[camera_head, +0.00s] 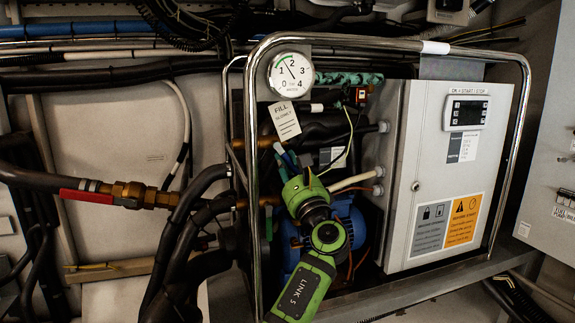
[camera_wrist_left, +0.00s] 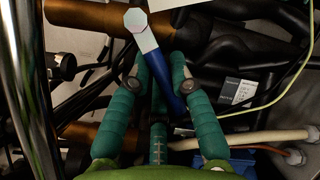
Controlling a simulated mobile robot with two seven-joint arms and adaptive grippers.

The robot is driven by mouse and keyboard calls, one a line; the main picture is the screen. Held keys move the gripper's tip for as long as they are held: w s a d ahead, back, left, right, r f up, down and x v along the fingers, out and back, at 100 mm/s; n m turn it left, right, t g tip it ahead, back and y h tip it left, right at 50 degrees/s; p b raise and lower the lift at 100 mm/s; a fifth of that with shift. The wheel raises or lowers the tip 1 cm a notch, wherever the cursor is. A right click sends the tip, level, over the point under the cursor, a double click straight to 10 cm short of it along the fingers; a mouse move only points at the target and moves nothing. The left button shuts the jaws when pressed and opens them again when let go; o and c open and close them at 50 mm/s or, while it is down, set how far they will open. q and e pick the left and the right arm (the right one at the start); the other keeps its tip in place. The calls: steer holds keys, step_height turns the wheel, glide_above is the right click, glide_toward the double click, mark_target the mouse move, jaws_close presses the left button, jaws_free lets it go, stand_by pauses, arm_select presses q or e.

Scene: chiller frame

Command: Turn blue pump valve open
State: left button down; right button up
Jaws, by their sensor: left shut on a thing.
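The blue valve handle (camera_wrist_left: 170,80) shows in the left wrist view as a slanting blue lever with a pale hexagonal end at its top. The blue pump (camera_head: 346,222) sits behind and to the right of my left wrist. My right gripper is not in view.
A chrome tube frame (camera_head: 253,200) surrounds the unit, close to the left of my arm. A pressure gauge (camera_head: 291,75) and a fill tag (camera_head: 285,120) are above the gripper. A grey control box (camera_head: 412,160) stands to the right. Black hoses (camera_head: 180,235) crowd the left.

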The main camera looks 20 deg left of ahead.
arm_select(q)
steer(key=c, duration=1.1)
jaws_free()
steer(key=v, duration=1.2)
